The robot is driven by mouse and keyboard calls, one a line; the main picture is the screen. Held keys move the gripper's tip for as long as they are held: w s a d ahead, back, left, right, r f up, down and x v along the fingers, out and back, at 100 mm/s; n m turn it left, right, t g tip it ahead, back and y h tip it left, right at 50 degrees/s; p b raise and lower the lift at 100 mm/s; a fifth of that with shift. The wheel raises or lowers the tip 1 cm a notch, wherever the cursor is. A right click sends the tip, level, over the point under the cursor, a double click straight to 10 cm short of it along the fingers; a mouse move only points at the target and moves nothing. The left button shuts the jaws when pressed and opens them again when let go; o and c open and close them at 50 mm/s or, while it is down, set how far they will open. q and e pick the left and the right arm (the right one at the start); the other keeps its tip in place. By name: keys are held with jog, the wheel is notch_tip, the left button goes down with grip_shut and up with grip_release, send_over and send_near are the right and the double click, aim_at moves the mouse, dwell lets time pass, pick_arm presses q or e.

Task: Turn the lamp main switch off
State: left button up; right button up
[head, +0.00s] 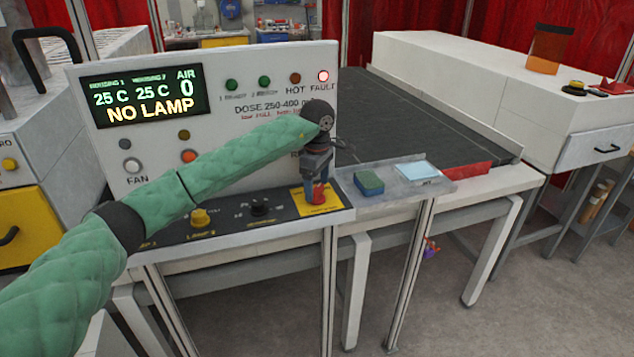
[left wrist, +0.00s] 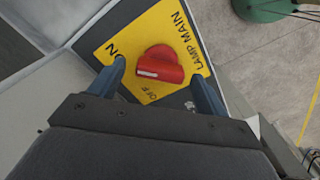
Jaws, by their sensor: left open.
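The lamp main switch is a red rotary knob (left wrist: 160,66) on a yellow plate (left wrist: 190,35) in the left wrist view. The plate reads ON at its left, OFF at the bottom and LAMP MAIN at the right. A white mark lies on the knob's left end, facing left between the ON and OFF words. In the head view the knob (head: 318,195) sits at the console's right front corner. My left gripper (left wrist: 158,92) is open, with one blue finger on each side of the knob; I cannot tell whether they touch it. My right gripper is not in view.
The display (head: 145,95) reads NO LAMP, and the fault light (head: 323,76) glows. A yellow knob (head: 200,217) and a black knob (head: 260,206) stand left of the switch.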

pick_arm(q)
jog(key=shift+f, duration=0.4)
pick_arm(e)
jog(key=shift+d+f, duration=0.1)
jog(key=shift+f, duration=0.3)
pick_arm(q)
jog(key=c, duration=1)
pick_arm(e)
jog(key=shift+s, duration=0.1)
